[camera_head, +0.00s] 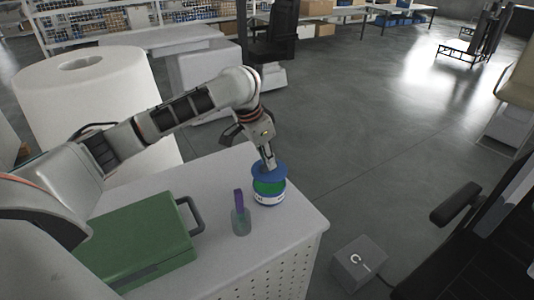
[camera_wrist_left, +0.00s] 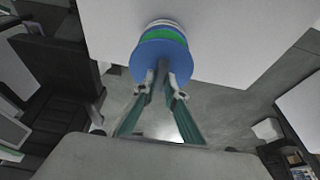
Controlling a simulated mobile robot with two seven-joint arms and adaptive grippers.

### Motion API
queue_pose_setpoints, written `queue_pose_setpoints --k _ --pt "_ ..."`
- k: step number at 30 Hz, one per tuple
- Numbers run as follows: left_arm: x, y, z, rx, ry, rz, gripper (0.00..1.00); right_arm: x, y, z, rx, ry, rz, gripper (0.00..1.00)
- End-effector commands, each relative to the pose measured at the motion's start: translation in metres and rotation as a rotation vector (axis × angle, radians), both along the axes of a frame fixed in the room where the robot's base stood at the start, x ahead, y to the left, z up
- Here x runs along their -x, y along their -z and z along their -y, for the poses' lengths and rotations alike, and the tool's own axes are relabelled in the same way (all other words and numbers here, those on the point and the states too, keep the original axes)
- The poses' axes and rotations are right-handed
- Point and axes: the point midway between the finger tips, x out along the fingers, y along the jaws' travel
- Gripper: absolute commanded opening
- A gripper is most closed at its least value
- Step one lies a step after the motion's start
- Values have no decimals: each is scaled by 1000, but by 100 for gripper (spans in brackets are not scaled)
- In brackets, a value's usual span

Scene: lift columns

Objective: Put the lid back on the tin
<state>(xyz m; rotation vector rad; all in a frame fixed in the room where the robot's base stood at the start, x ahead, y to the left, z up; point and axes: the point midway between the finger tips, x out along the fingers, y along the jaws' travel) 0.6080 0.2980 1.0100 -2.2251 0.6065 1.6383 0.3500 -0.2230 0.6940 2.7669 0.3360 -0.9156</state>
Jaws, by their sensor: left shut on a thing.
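The blue lid (camera_head: 262,173) is a round disc held by my left gripper (camera_head: 270,164) over the tin (camera_head: 269,198). The tin is upright near the table's far right corner and shows green above a white and blue band. In the left wrist view, the lid (camera_wrist_left: 158,58) is in front and hides much of the tin (camera_wrist_left: 163,24). The left gripper's fingers (camera_wrist_left: 162,78) are closed at the lid's near edge. The lid lines up roughly with the tin; I cannot tell whether they touch. My right gripper is not in view.
A clear cup (camera_head: 241,222) with a purple item stands left of the tin on the white table (camera_head: 285,240). A green case (camera_head: 140,243) with a dark handle lies further left. A grey box (camera_head: 358,263) is on the floor. The table's right edge is close to the tin.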

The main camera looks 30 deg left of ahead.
Motion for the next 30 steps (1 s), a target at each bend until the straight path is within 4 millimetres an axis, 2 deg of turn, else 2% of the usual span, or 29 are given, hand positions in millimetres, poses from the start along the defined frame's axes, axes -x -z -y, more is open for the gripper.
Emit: queue_pose_setpoints --k 6,13,30 --pt "0 21 0 1 -2 -2 0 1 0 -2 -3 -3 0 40" --pt "0 36 0 -1 0 -2 0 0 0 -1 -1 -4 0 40" --pt "0 43 0 0 0 0 0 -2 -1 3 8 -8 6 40"
